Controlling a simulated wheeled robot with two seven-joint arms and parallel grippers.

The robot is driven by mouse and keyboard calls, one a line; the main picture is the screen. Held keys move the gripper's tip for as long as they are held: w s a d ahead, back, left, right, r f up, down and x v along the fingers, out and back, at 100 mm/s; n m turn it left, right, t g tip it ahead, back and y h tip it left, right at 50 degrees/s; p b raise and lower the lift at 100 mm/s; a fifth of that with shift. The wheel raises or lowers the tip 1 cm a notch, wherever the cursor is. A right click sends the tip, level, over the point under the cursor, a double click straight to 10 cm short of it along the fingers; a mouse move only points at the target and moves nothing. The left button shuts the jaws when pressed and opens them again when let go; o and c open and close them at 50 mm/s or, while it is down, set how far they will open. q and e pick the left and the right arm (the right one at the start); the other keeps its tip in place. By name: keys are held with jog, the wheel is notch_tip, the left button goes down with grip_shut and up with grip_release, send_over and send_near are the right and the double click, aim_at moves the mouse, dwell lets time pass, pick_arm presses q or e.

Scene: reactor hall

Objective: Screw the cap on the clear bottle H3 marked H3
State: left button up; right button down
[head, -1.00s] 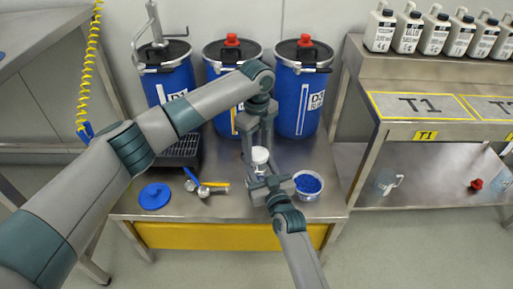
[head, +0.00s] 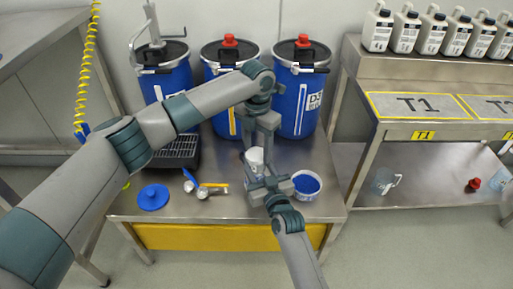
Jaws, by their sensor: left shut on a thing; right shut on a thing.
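A white cap (head: 255,155) shows between my two grippers over the steel table. The clear bottle H3 (head: 250,171) is mostly hidden under the cap and behind my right gripper; its marking cannot be read. My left gripper (head: 250,150) comes down from above and is shut at the white cap. My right gripper (head: 262,180) reaches in from the front, lower down, and is shut on what appears to be the bottle's body. The cap sits at the top of the bottle; whether its thread is engaged cannot be seen.
A bowl of blue granules (head: 306,184) stands close to the right of my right gripper. A blue lid (head: 153,197) and scoops (head: 203,190) lie to the left. Blue drums (head: 299,97) line the back. The table's front edge (head: 200,217) is near.

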aim_at(259, 161)
pick_arm(q)
jog(key=o, duration=1.1)
jog(key=shift+r, duration=0.15)
notch_tip(259, 161, up, 12)
jog(key=shift+r, duration=0.1)
pick_arm(e)
jog(key=shift+r, duration=0.2)
pick_arm(q)
jog(key=shift+r+p, duration=1.6)
jog(key=shift+p, duration=0.25)
pick_arm(e)
jog(key=shift+r, duration=1.35)
